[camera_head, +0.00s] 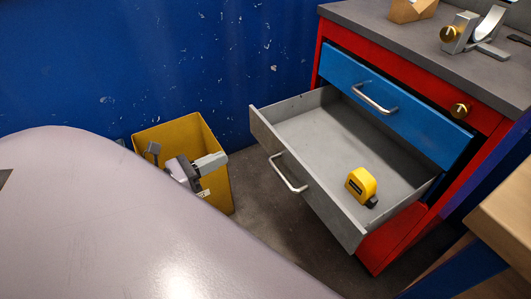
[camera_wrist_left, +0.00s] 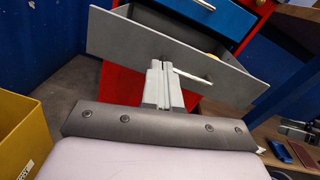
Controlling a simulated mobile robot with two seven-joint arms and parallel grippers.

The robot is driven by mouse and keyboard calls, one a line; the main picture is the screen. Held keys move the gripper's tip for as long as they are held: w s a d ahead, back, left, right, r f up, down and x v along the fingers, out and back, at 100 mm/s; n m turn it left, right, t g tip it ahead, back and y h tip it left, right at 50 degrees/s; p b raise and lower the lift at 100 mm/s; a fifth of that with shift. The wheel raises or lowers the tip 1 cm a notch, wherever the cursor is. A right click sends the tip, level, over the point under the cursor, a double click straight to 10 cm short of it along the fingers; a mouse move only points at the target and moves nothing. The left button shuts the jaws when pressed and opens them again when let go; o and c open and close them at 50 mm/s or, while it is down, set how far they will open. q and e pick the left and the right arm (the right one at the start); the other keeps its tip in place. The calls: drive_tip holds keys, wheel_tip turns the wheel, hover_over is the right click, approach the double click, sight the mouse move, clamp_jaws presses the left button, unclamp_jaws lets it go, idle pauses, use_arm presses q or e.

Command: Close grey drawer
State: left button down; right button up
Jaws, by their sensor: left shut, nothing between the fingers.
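The grey drawer (camera_head: 318,190) is pulled far out of the red cabinet (camera_head: 377,245), its front facing lower left with a silver bar handle (camera_head: 287,172). A yellow tape measure (camera_head: 361,187) lies inside it. My left gripper (camera_head: 220,159) is shut and empty, in front of the yellow bin and left of the drawer front, apart from it in the head view. In the left wrist view the shut fingers (camera_wrist_left: 160,66) point at the grey drawer front (camera_wrist_left: 115,38), overlapping it beside the handle (camera_wrist_left: 190,74); whether they touch cannot be told. My right gripper does not show.
A blue drawer (camera_head: 400,112) above the grey one sticks out a little. The grey cabinet top (camera_head: 410,42) holds a metal fixture (camera_head: 475,35) and a wooden block (camera_head: 408,8). The yellow bin (camera_head: 214,193) stands by the blue wall (camera_head: 190,60). A wooden bench (camera_head: 505,215) is at right.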

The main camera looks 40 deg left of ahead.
use_arm(q)
drive_tip(key=m, duration=0.2)
drive_tip(key=m+b, duration=0.1)
approach(276, 137)
drive_tip(key=shift+h, duration=0.4)
drive_tip(key=x, duration=0.5)
drive_tip(key=shift+w+a, duration=0.25)
drive_tip(key=shift+w+d+f, duration=0.1)
drive_tip(key=shift+w+d, duration=0.15)
drive_tip(key=shift+w, duration=0.4)
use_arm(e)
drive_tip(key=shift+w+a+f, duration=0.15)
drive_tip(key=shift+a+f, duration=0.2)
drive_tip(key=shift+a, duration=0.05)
use_arm(q)
drive_tip(key=shift+w+d, duration=0.1)
drive_tip(key=shift+w, duration=0.1)
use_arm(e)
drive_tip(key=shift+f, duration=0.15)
